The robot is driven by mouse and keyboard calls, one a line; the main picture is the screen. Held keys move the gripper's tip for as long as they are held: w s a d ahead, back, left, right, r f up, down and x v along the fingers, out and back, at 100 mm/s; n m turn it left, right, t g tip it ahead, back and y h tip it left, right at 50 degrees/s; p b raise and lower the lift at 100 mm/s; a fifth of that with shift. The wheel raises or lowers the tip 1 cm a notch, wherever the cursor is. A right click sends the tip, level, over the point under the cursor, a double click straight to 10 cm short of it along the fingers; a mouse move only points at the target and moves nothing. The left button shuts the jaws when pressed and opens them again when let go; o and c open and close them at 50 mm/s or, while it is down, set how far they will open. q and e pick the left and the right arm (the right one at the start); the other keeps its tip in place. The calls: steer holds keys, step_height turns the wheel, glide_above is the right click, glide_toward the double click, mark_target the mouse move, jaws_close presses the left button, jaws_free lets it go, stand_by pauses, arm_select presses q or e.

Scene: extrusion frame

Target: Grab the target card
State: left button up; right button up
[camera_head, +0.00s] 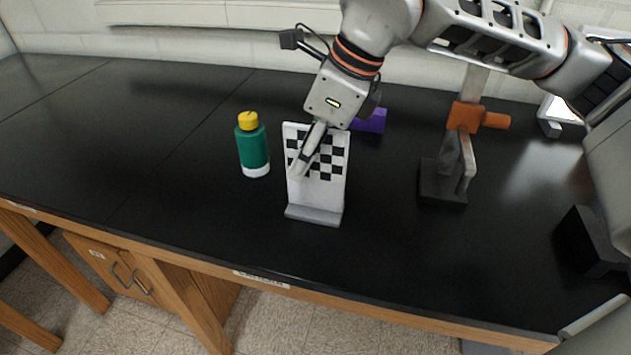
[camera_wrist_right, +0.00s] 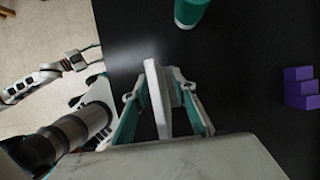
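The target card (camera_head: 332,190) is a white upright panel with a black checkerboard, standing on a grey foot on the black table. My right gripper (camera_head: 304,160) reaches down over it from above. One finger shows in front of the checkerboard; the other is hidden behind the card. In the right wrist view the card (camera_wrist_right: 160,90) stands edge-on between the two teal-sided fingers, with gaps at its sides, so the gripper is open around it. My left arm shows small at the left of the right wrist view, its gripper (camera_wrist_right: 84,58) too small to read.
A green bottle with a yellow cap (camera_head: 253,150) stands left of the card. Purple blocks (camera_head: 372,121) sit behind it to the right. A dark stand with an orange part (camera_head: 443,188) is farther right. The table's front and left are clear.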

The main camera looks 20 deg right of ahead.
steer(key=shift+f, duration=0.15)
jaws_close()
stand_by(0.4)
